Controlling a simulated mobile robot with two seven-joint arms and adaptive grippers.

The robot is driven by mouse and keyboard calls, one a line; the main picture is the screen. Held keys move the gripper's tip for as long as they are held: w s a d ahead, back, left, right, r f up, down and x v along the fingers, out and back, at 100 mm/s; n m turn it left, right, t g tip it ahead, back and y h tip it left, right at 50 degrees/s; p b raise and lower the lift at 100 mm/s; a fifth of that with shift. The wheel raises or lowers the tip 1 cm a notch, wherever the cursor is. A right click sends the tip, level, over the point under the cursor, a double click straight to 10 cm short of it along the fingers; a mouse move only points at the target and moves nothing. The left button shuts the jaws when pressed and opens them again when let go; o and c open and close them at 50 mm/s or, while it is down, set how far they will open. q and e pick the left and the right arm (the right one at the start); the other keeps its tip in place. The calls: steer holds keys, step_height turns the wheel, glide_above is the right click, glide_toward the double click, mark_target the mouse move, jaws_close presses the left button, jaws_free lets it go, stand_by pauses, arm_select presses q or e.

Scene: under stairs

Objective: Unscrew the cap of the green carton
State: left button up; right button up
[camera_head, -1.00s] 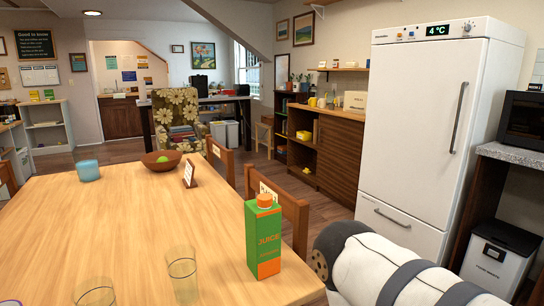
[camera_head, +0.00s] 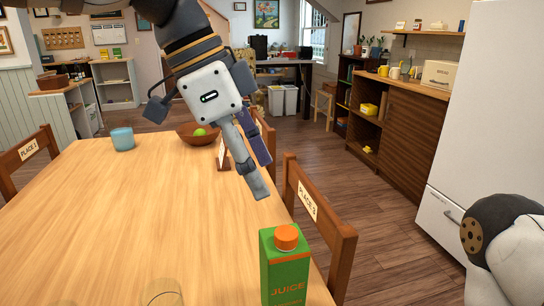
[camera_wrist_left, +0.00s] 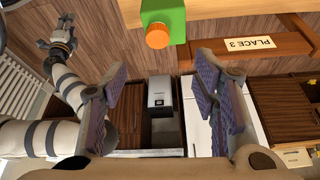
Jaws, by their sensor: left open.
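In the left wrist view, the carton (camera_wrist_left: 175,15) and cap (camera_wrist_left: 157,36) are at the top, beyond my fingers. My left gripper (camera_head: 262,177) is open and empty, tilted down above the table, farther back than the carton and apart from it. It also shows in the left wrist view (camera_wrist_left: 162,78). My right gripper (camera_wrist_left: 62,42) shows small at the left there; its jaws are unclear.
A chair (camera_head: 318,215) stands close behind the carton. The table's left part is clear.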

mark_target(285, 233)
arm_select(q)
steer(key=x, duration=1.1)
steer(key=shift+s+a+f, duration=0.15)
steer(key=shift+a+f, duration=0.05)
jaws_close()
